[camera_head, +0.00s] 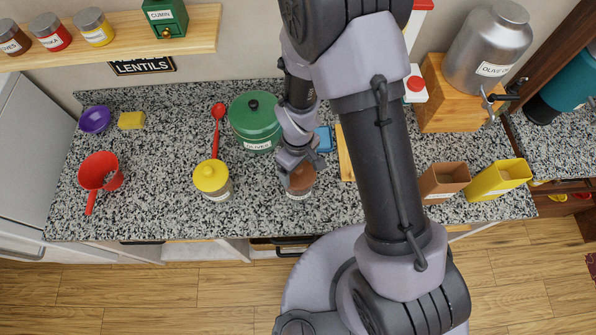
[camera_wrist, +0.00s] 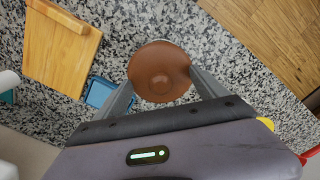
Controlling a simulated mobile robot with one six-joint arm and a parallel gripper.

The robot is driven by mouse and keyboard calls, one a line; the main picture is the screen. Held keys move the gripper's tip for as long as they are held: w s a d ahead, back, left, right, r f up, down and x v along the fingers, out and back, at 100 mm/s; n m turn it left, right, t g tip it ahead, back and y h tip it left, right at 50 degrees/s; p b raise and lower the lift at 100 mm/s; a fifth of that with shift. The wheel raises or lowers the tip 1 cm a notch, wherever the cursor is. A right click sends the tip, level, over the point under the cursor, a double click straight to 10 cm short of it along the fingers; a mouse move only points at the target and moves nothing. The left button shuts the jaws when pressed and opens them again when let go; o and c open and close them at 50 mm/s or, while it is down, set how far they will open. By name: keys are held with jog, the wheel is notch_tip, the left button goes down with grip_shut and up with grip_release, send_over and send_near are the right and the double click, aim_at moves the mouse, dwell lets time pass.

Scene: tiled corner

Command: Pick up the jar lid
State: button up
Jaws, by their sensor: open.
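A round brown jar lid (camera_wrist: 159,70) with a small raised centre sits on a labelled jar. In the head view the lid (camera_head: 302,178) is partly hidden by my gripper (camera_head: 290,170), and the jar (camera_head: 300,195) stands near the counter's front edge. In the wrist view my gripper (camera_wrist: 161,78) is open, with one finger on each side of the lid. The fingers look close to the lid's rim; I cannot tell whether they touch it.
A yellow-lidded jar (camera_head: 211,177) stands to the left and a green canister (camera_head: 254,118) behind. A blue item (camera_head: 324,138) and a wooden board (camera_head: 345,155) lie to the right. A red spoon (camera_head: 217,125) and red pan (camera_head: 98,172) are farther left.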

jog(key=shift+s, duration=0.2)
jog(key=c, duration=1.6)
jog(key=shift+c, duration=0.8)
jog(key=shift+s+d, duration=0.1)
jog(key=shift+s, duration=0.05)
